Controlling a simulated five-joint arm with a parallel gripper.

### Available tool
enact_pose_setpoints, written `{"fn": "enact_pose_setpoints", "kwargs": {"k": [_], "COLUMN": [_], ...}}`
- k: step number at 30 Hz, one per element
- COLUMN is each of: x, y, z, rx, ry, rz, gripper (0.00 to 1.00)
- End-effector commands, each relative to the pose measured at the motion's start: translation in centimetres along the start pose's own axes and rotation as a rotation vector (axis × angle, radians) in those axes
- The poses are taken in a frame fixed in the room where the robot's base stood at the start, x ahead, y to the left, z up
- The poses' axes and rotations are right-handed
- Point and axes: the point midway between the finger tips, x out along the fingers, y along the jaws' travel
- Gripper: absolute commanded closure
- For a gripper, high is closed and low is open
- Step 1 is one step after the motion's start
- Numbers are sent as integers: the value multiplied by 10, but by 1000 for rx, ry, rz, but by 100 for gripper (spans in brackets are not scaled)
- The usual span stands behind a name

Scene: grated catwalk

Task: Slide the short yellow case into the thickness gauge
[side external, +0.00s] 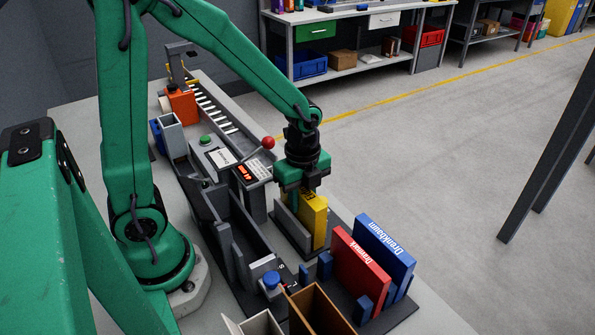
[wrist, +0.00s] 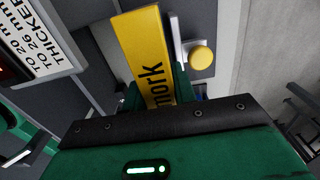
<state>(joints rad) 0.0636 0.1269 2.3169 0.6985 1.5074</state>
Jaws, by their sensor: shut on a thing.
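The short yellow case (side external: 314,222) stands upright beside a low grey upright plate (side external: 287,222) on a dark base. My gripper (side external: 304,181) is above it, pointing down and shut on its upper part. The case also shows in the wrist view (wrist: 144,48), with part of its black lettering visible; its lower end is hidden there. A sign with thickness ranges (side external: 258,171) stands behind the case, and it appears at the left in the wrist view (wrist: 38,40). I cannot tell whether the case's bottom touches the base or how far it sits between the gauge's walls.
A red case (side external: 360,275) and a blue case (side external: 386,252) stand in a rack at the front right. A lever with a red ball (side external: 268,142) rises behind my gripper. An open brown bin (side external: 318,310) is in front. A yellow round knob (wrist: 201,57) is beside the case.

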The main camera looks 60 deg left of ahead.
Motion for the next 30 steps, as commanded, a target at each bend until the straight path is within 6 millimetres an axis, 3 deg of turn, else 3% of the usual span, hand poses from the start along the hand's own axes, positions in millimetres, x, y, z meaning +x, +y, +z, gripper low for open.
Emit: {"fn": "enact_pose_setpoints", "kwargs": {"k": [12, 13, 16, 22, 26, 30], "x": [0, 0, 0, 0, 0, 0], "y": [0, 0, 0, 0, 0, 0], "z": [0, 0, 0, 0, 0, 0], "rx": [0, 0, 0, 0, 0, 0], "ry": [0, 0, 0, 0, 0, 0], "rz": [-1, -1, -1, -1, 0, 0], "gripper": [100, 69, 49, 47, 29, 29]}}
